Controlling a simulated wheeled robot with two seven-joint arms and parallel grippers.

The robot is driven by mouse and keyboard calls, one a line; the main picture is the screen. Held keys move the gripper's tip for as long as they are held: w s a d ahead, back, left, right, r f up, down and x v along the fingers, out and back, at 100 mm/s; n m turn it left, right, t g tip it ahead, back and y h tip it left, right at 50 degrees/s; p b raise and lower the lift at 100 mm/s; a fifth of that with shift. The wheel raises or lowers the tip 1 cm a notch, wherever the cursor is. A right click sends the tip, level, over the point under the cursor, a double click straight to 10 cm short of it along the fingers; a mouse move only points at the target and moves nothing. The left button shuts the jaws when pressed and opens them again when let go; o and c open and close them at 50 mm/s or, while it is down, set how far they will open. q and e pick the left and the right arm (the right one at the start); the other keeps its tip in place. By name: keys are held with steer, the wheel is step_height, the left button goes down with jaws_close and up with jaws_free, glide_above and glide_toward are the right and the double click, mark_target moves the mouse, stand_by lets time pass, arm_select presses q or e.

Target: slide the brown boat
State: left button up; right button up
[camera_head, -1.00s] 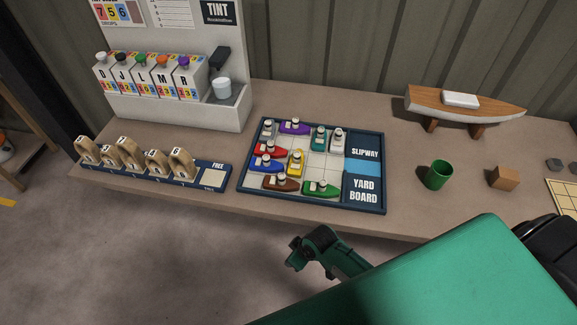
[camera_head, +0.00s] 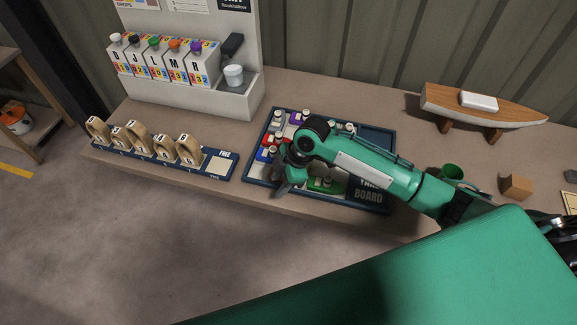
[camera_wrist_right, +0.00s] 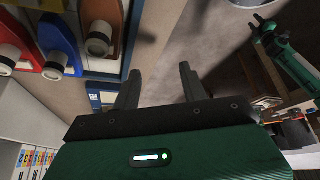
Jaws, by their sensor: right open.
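The yard board (camera_head: 250,170) lies on the bench with several small boats on it. My right gripper (camera_head: 284,188) is open and empty, over the board's front left edge, and its arm covers much of the board. The brown boat (camera_wrist_right: 104,28) shows in the right wrist view at the top, left of the open fingers (camera_wrist_right: 159,73) and apart from them. In the head view it is hidden behind my gripper. The blue boat (camera_wrist_right: 58,38) and the red boat (camera_wrist_right: 12,42) sit beside it. A green arm (camera_wrist_right: 288,55), apparently my left, shows small; its jaws are unclear.
A block rack (camera_head: 165,160) stands left of the board, with the paint dispenser (camera_head: 185,85) behind. To the right are a green cup (camera_head: 452,172), a wooden block (camera_head: 516,187) and a large model boat (camera_head: 480,105). The bench's front edge is close to the board.

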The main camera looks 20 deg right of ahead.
steer(key=w+d+r+n+g, duration=0.1)
steer(key=w+d+r+n, duration=0.2)
steer(key=w+d+r, duration=0.5)
steer(key=shift+h, duration=0.3)
steer(key=p+x, duration=0.1)
steer(key=x, duration=0.3)
steer(key=s+p+x, duration=0.1)
steer(key=x, duration=0.3)
steer(key=s+p+x, duration=0.1)
steer(key=p+x, duration=0.1)
steer(key=x, duration=0.2)
steer(key=shift+d, duration=0.2)
arm_select(q)
steer(key=r, duration=0.2)
steer(key=d+r, duration=0.1)
steer(key=r, duration=0.1)
steer(key=shift+w, duration=0.1)
arm_select(e)
steer(key=shift+c, duration=0.2)
